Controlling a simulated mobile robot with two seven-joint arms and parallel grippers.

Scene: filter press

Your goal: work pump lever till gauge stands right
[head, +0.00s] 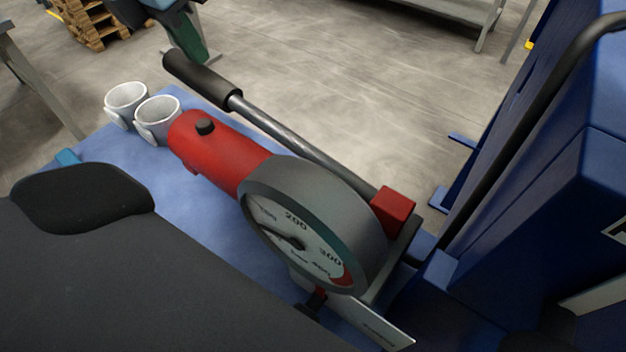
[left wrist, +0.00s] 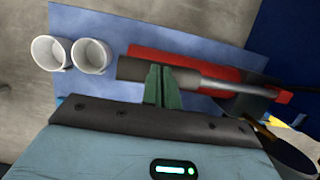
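The hand pump has a red cylinder (head: 225,155) and a round grey gauge (head: 315,220) with a white face. The gauge carries numbers from about 100 to 400 and a red mark near the high end. Its dark needle is small, and I cannot read its value surely. The pump lever (head: 290,135) runs from a red block to a black grip (head: 203,78), alongside the cylinder. My left gripper (head: 192,52) is beyond the grip in the head view. In the left wrist view its green fingers (left wrist: 161,72) are close together, in front of the grip (left wrist: 135,68). My right gripper is not seen.
Two white cups (head: 126,103) stand beside the cylinder's end on the blue surface (head: 200,235). A large blue press frame (head: 545,190) with a black hose stands at the right. Pallets (head: 90,22) and a grey bench are farther back, with open floor between.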

